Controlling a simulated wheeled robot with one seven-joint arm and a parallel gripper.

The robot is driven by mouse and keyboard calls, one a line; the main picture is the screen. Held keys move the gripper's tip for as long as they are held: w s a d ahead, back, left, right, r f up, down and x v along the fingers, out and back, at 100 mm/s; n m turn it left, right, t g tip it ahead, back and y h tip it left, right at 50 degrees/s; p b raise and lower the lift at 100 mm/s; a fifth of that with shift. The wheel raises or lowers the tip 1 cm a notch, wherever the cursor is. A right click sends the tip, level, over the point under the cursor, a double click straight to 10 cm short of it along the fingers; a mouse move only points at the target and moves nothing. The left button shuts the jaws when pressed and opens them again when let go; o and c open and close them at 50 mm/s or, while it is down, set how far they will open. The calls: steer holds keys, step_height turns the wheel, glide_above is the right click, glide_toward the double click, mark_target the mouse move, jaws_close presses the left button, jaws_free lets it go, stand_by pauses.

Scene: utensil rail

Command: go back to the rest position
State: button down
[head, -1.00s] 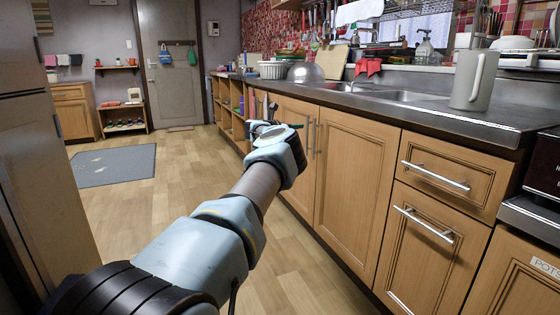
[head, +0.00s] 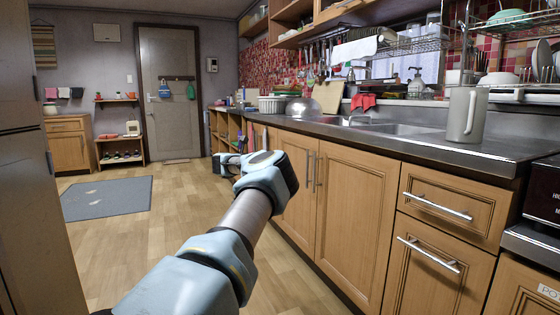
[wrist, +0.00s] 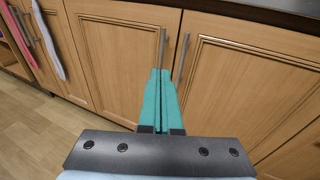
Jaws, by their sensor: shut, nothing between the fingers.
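My gripper shows in the wrist view (wrist: 158,85) with its two teal fingers pressed together and nothing between them. Behind the fingers are wooden cabinet doors (wrist: 125,50) with upright metal handles. In the head view my arm reaches forward from the bottom middle, beside the counter's lower cabinets (head: 355,205). The fingers themselves are hidden behind my wrist in that view.
The steel counter (head: 400,143) runs along the right, with a grey pitcher (head: 462,115) near its front. A metal bowl (head: 301,111) stands farther back. Utensils hang on the wall. The wooden floor at left is open, with a grey mat (head: 107,198). A tall dark cabinet (head: 30,200) borders the left.

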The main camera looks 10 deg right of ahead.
steer(key=shift+s+a, duration=0.2)
steer(key=shift+a, duration=0.35)
